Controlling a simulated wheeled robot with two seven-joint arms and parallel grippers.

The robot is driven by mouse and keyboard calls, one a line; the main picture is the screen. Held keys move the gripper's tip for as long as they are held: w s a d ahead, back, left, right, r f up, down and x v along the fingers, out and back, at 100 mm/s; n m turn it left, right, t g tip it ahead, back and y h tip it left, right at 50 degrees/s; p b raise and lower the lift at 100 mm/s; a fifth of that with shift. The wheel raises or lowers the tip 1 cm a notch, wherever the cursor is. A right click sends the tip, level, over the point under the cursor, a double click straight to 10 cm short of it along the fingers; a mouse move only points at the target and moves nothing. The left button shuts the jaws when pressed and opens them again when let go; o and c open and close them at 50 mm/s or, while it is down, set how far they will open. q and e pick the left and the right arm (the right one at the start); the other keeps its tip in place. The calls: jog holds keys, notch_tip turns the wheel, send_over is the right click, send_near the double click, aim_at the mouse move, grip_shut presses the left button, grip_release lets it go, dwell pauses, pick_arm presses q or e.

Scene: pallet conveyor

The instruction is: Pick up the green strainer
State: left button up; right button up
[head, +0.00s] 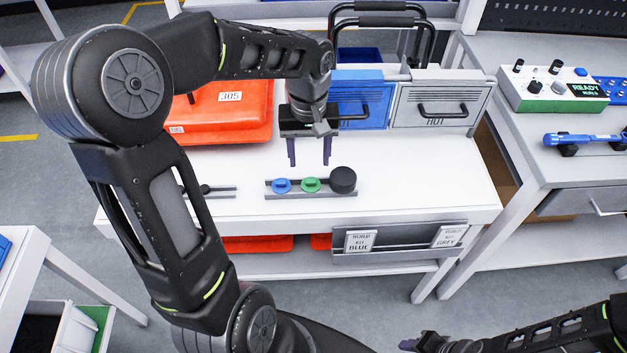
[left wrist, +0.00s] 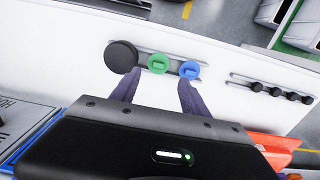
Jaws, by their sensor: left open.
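The green strainer (head: 311,184) is a small round green piece on a grey rail (head: 290,195), between a blue round piece (head: 281,185) and a larger black round piece (head: 343,180). In the left wrist view the green strainer (left wrist: 158,63) shows just beyond the fingertips, roughly midway between them. My left gripper (head: 309,164) points down above the white table, behind the rail, open and empty; its two dark fingers also show in the left wrist view (left wrist: 157,82). My right gripper (head: 410,345) is partly visible at the bottom edge, far from the strainer.
The white table (head: 420,190) is clear right of the rail. A smaller rail with black pieces (head: 206,190) lies left, partly behind my arm. An orange case (head: 225,110), a blue box (head: 365,105) and a grey box (head: 440,100) stand behind the left gripper.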

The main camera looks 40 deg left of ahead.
aim_at(311, 181)
pick_arm(q)
jog(key=shift+f, duration=1.35)
jog(key=shift+w+f+p, duration=0.15)
jog(key=shift+f+p, duration=0.3)
jog(key=shift+f, duration=2.2)
jog(key=shift+d, duration=0.1)
jog(key=c, duration=1.1)
